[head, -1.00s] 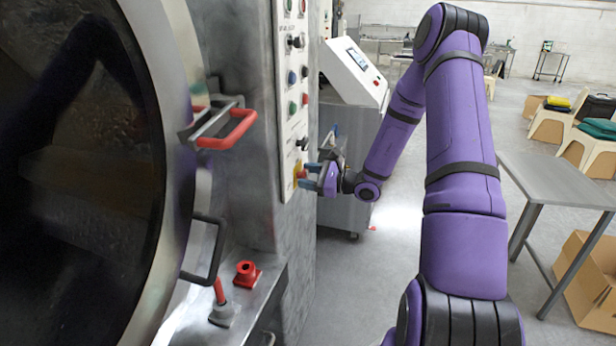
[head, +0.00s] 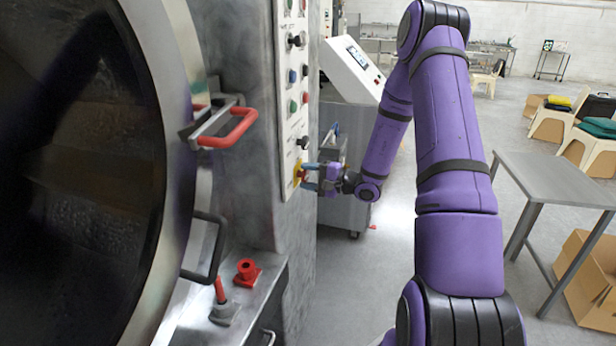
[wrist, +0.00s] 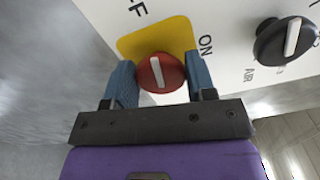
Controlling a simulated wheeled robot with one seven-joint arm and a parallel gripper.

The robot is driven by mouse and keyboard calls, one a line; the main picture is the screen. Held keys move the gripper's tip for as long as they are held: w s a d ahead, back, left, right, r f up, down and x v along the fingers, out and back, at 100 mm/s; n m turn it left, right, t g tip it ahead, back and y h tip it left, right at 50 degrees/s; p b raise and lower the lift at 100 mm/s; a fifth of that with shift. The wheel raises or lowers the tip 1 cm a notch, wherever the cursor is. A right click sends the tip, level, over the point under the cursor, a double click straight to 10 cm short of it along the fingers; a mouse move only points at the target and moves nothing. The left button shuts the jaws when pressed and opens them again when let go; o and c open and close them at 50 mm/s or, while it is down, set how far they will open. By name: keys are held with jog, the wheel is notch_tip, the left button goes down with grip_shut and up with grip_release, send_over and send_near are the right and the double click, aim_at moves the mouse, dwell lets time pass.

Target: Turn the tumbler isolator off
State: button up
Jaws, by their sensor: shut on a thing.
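The tumbler isolator is a red round knob (wrist: 160,73) with a white pointer line on a yellow plate (wrist: 150,36). In the wrist view the lettering "ON" is to its right and a partly cut-off "F" is at the upper left. The pointer line is close to upright in that view, leaning slightly left. My gripper (wrist: 161,80) has its blue fingers on both sides of the knob, shut on it. In the head view my gripper (head: 311,176) is at the panel's lower end, and the yellow plate (head: 297,176) shows beside the fingertips; the knob is mostly hidden.
A black knob (wrist: 286,40) marked "AIR" is close by on the white control panel (head: 292,110). A red door handle (head: 228,130) and the large round door are at the left. A grey cabinet with a screen (head: 353,70) stands behind my gripper; a metal table (head: 555,180) is right.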

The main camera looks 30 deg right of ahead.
jog(key=shift+f+n, duration=0.1)
jog(key=shift+n, duration=0.9)
jog(key=o, duration=0.9)
jog(key=v, duration=1.1)
jog(key=shift+w, duration=0.1)
